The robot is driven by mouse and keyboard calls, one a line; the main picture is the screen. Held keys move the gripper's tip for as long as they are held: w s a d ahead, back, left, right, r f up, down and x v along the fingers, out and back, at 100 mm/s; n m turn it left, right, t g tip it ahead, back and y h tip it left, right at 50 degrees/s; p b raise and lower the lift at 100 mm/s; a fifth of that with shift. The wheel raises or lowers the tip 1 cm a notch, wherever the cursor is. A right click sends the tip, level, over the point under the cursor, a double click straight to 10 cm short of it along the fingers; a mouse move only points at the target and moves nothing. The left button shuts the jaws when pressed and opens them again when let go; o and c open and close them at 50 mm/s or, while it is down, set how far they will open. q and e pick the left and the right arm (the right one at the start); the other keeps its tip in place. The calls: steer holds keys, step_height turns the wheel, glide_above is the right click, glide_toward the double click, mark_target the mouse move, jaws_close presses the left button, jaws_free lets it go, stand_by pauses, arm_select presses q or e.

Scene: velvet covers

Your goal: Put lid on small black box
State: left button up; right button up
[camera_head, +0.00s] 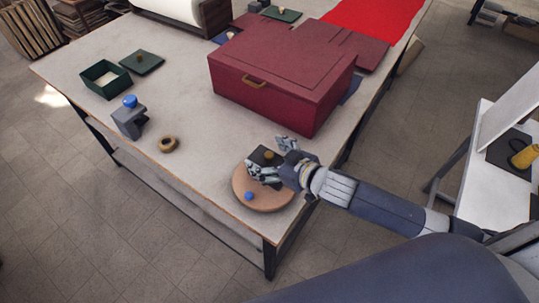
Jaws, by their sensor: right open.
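A small black box-like piece (261,158) with a gold knob on top stands on the round wooden board (243,199) at the table's near right corner. The knobbed top looks like its lid, but I cannot tell whether a separate box is under it. My right gripper (277,158) reaches in from the right and is open, with its fingers on either side of the black piece. The hand hides part of the piece, and I cannot tell whether the fingers touch it. My left gripper is not in view.
A blue ball (249,196) sits on the board's near side. A large dark red box (275,85) stands just behind. A wooden ring (169,144), a grey block with a blue knob (128,118) and an open green box (105,80) lie left. The table middle is clear.

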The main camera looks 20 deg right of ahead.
steer(key=shift+s, duration=0.15)
steer(key=v, duration=1.1)
steer(key=shift+s+d+r, duration=0.2)
steer(key=shift+s+d, duration=0.05)
